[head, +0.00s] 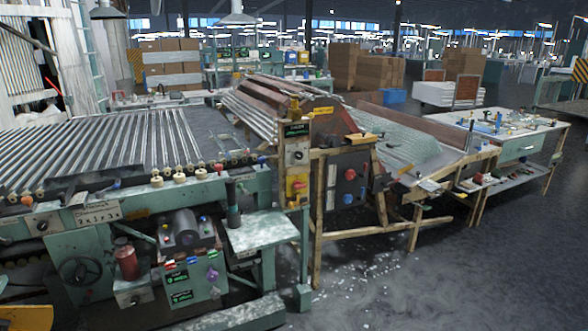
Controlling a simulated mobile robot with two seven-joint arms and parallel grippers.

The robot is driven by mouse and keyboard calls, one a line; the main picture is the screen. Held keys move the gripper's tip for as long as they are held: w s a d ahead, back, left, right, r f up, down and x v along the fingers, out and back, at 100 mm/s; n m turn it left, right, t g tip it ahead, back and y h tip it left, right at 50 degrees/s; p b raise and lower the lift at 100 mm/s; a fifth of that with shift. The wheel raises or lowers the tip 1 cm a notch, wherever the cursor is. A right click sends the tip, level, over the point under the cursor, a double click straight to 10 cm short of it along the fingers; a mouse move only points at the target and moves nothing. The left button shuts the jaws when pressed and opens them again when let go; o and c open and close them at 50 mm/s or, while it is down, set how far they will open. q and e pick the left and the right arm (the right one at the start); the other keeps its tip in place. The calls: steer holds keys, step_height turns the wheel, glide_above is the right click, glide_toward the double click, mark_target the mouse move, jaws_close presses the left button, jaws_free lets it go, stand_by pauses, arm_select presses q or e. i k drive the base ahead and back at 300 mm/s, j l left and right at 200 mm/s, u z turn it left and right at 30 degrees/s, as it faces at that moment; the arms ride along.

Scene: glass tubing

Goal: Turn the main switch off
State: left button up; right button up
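A yellow box with a red switch handle (297,188) is on the upright post at the centre of the head view. A grey box with a round dial (297,153) sits above it. To its right, a dark panel (349,180) on a wooden frame carries a red knob (350,174) and a blue knob (348,199). The labels are too small to read, so I cannot tell which of these is the main switch or how it is set. Neither of my grippers is in view.
A green machine with glass tubes (120,145) fills the left, with a control box (190,275) and low shelf (262,230) jutting out. A wooden-framed bench with glass (395,150) and a worktable (520,143) stand right. The floor (430,285) at front right is clear.

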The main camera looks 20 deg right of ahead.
mark_target(296, 185)
steer(key=i+l, duration=0.3)
steer(key=l, duration=0.3)
steer(key=i+l+z, duration=0.15)
steer(key=i+l, duration=0.15)
steer(key=l, duration=0.35)
steer(key=i+l, duration=0.35)
steer(key=l, duration=0.25)
steer(key=i+l+z, duration=0.15)
steer(key=i+l, duration=0.15)
steer(key=l, duration=0.25)
steer(key=i+l, duration=0.35)
steer(key=l, duration=0.2)
steer(key=i+l+z, duration=0.15)
steer(key=i+l, duration=0.2)
steer(key=l, duration=0.2)
